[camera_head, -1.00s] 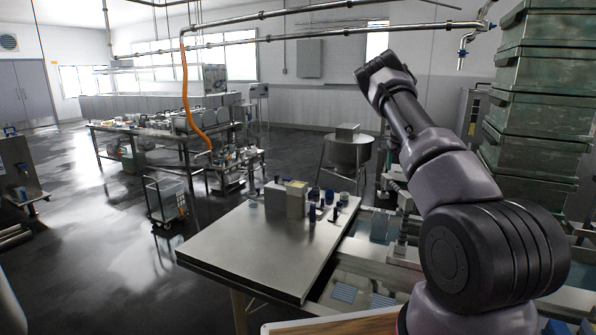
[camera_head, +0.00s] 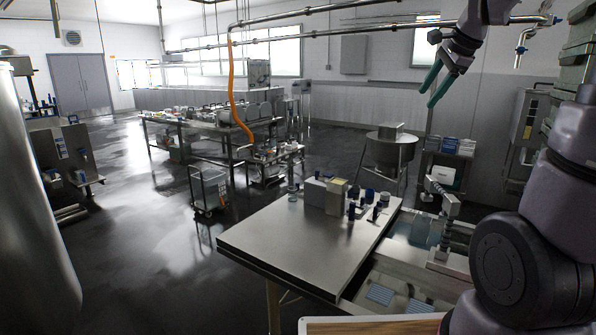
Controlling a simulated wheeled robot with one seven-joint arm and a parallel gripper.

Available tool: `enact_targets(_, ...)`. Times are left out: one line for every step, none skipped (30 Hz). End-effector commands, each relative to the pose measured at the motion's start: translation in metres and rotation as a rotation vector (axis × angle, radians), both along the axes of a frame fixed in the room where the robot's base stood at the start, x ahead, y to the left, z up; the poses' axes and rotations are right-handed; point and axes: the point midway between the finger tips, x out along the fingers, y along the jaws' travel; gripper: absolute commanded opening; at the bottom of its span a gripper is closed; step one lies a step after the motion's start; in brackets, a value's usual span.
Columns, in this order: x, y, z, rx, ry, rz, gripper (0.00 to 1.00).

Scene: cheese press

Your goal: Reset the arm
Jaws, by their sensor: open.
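My gripper (camera_head: 437,86) is at the upper right, raised in the air with its two green fingers pointing down and left. The fingers are apart and nothing shows between them. My arm (camera_head: 520,255) rises along the right edge, and part of it runs out of the picture. The gripper appears well above the level of the steel table (camera_head: 290,245) and touches nothing that I can see.
Boxes (camera_head: 326,194) and small dark blue-capped items (camera_head: 368,197) stand at the table's far right corner. A steel vat (camera_head: 390,150) stands behind. Green crates (camera_head: 578,50) are stacked at the right edge. A wheeled cart (camera_head: 208,188) stands on open floor at left.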

Motion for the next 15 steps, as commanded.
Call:
enact_targets(-0.026, 0.014, 0.008, -0.046, -0.034, 0.091, 0.59)
enact_targets(-0.040, 0.021, 0.010, -0.078, -0.050, 0.147, 0.59)
enact_targets(-0.059, 0.031, 0.012, -0.126, -0.074, 0.224, 0.59)
enact_targets(-0.073, 0.038, 0.013, -0.161, -0.092, 0.280, 0.59)
enact_targets(-0.087, 0.044, 0.013, -0.199, -0.108, 0.338, 0.59)
enact_targets(-0.105, 0.052, 0.012, -0.251, -0.131, 0.412, 0.59)
enact_targets(-0.119, 0.058, 0.011, -0.289, -0.147, 0.466, 0.59)
enact_targets(-0.131, 0.063, 0.009, -0.328, -0.162, 0.519, 0.59)
enact_targets(-0.147, 0.069, 0.006, -0.378, -0.182, 0.583, 0.59)
enact_targets(-0.158, 0.072, 0.003, -0.414, -0.193, 0.628, 0.59)
enact_targets(-0.168, 0.075, 0.000, -0.448, -0.205, 0.670, 0.59)
enact_targets(-0.180, 0.079, -0.004, -0.490, -0.217, 0.718, 0.59)
enact_targets(-0.188, 0.081, -0.006, -0.519, -0.225, 0.752, 0.59)
enact_targets(-0.194, 0.083, -0.009, -0.544, -0.231, 0.781, 0.59)
enact_targets(-0.201, 0.084, -0.012, -0.572, -0.239, 0.812, 0.59)
